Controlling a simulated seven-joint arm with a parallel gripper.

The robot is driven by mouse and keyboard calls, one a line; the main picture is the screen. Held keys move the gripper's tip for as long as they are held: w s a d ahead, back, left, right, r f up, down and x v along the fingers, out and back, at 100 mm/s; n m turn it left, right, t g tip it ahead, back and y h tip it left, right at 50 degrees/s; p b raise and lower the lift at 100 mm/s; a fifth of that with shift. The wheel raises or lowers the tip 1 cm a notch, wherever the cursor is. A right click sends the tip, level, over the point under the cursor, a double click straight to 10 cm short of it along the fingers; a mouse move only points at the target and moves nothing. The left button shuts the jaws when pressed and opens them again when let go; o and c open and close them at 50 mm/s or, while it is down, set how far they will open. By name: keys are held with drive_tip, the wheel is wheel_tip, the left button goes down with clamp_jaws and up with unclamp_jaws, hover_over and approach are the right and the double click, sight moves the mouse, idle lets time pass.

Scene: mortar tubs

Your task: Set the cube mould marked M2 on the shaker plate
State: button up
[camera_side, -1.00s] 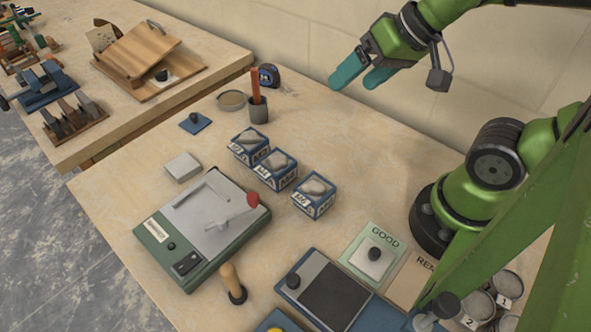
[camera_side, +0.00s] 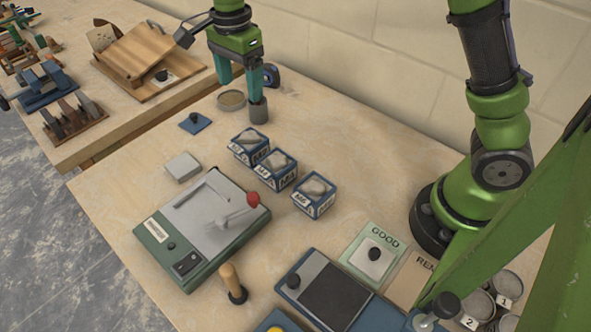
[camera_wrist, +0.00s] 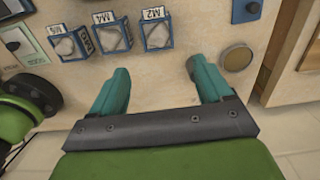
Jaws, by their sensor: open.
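The cube mould M2 (camera_side: 249,151) is a blue box with grey fill, at the back left of a row of moulds. In the wrist view, M2 (camera_wrist: 157,37) lies ahead of the gap between my fingers, and its label reads M2. Mould M4 (camera_side: 276,180) stands close beside it, and mould M6 (camera_side: 314,205) is a little apart. The shaker plate (camera_side: 192,213) is the grey top of a green machine, with a red-knobbed lever and no mould on it. My gripper (camera_side: 241,91) is open, empty and pointing down, above and behind M2.
A round tin (camera_side: 231,99), a blue plate with a knob (camera_side: 195,123) and a grey block (camera_side: 183,167) stand nearby. A wooden-handled tool (camera_side: 232,282) and GOOD card (camera_side: 365,231) are in front.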

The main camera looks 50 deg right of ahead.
drive_tip(key=f, duration=1.7)
drive_tip(key=shift+s, duration=0.25)
drive_tip(key=shift+r, duration=0.1)
drive_tip(key=c, duration=1.1)
wheel_tip(320, 180, up, 9)
drive_tip(key=shift+f, duration=0.1)
drive_tip(key=shift+c, duration=0.2)
drive_tip(key=shift+r, duration=0.35)
drive_tip(key=shift+r+n, duration=0.2)
drive_tip(key=shift+n, duration=0.2)
drive_tip(key=n, duration=0.1)
drive_tip(key=s+n, duration=0.1)
drive_tip(key=n, duration=0.1)
drive_tip(key=shift+d, duration=0.2)
drive_tip(key=s+d+r+n, duration=0.6)
drive_tip(key=d+r+n, duration=0.2)
drive_tip(key=d+n, duration=0.5)
drive_tip(key=m, duration=1.2)
hover_over(249, 140)
drive_tip(key=s, duration=0.1)
drive_tip(key=f, duration=0.8)
drive_tip(key=shift+d+f, duration=0.1)
drive_tip(key=shift+d, duration=0.2)
drive_tip(key=m, duration=0.2)
drive_tip(key=shift+w+a+m, duration=0.25)
drive_tip(key=shift+w+m, duration=0.05)
drive_tip(key=shift+w, duration=0.1)
drive_tip(key=shift+w+m, duration=0.15)
drive_tip(key=shift+m, duration=1.15)
